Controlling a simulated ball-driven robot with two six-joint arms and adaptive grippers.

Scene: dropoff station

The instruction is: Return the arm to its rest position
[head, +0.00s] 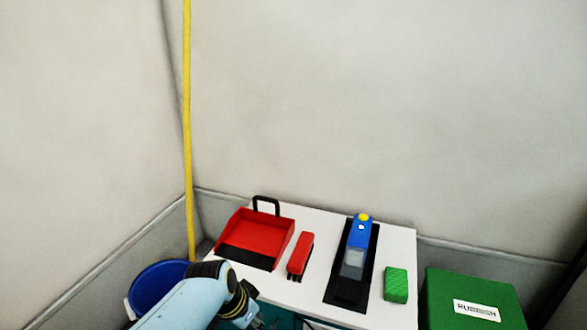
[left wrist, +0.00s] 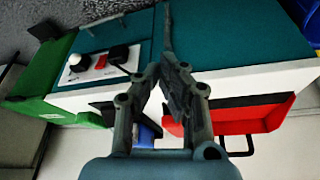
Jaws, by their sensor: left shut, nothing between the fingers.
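My left arm comes in at the bottom left of the head view. My left gripper (head: 257,322) is partly cut off at the bottom edge, in front of the white table (head: 290,291). In the left wrist view the fingers of this gripper (left wrist: 160,72) meet at their tips, with nothing between them. My right gripper is not in view.
On the table are a red dustpan (head: 262,234), a red brush (head: 300,254), a blue bottle (head: 359,235) with a yellow cap and a green sponge (head: 396,284). A blue bucket (head: 158,284) stands left; a green rubbish bin (head: 450,294) stands right. A yellow pole (head: 188,130) leans in the corner.

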